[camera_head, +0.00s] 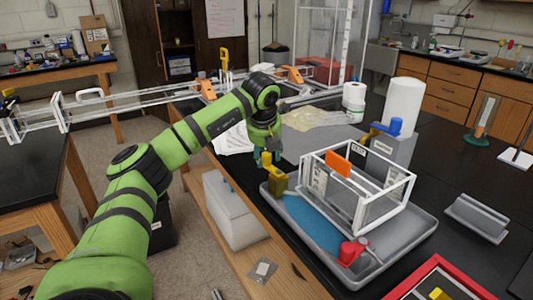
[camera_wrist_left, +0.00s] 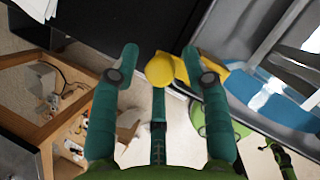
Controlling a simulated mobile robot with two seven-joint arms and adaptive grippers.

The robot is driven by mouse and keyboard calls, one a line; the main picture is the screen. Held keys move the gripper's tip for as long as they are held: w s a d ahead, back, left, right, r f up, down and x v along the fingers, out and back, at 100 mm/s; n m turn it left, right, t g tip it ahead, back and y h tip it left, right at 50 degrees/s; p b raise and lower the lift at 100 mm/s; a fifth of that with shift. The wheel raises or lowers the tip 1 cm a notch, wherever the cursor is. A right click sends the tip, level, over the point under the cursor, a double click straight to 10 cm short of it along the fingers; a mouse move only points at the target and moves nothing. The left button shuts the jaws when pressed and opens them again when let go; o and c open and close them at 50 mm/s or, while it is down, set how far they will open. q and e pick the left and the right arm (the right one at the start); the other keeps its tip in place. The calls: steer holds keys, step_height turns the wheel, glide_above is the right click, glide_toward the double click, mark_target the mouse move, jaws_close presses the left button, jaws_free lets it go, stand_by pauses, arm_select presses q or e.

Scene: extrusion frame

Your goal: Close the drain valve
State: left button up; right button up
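In the head view a yellow valve (camera_head: 277,179) stands at the left end of a grey tray (camera_head: 398,252). A red valve (camera_head: 351,252) is at the tray's front, and a blue valve handle (camera_head: 388,127) tops a grey block behind. No readable label tells which is the drain valve. My left gripper (camera_head: 268,158) points down at the yellow valve. In the left wrist view my left gripper (camera_wrist_left: 160,57) is open, with the yellow handle's round end (camera_wrist_left: 160,71) between its fingers. The right finger is close to the handle; contact is unclear. My right gripper is not in view.
A white-framed box with an orange plate (camera_head: 337,163) stands in the tray, close right of my left gripper. A paper roll (camera_head: 402,105) stands behind. A red-rimmed tray (camera_head: 440,265) is at the front right. White papers (camera_head: 234,140) lie left of the gripper.

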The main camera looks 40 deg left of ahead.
arm_select(q)
jaws_close()
steer(key=shift+w+m+p, duration=0.2)
steer(key=shift+m+p, duration=0.2)
steer(key=shift+m, duration=0.1)
steer(key=shift+r, duration=0.1)
steer(key=shift+h, duration=0.3)
steer(key=shift+o, duration=2)
jaws_free()
steer(key=shift+w, duration=0.2)
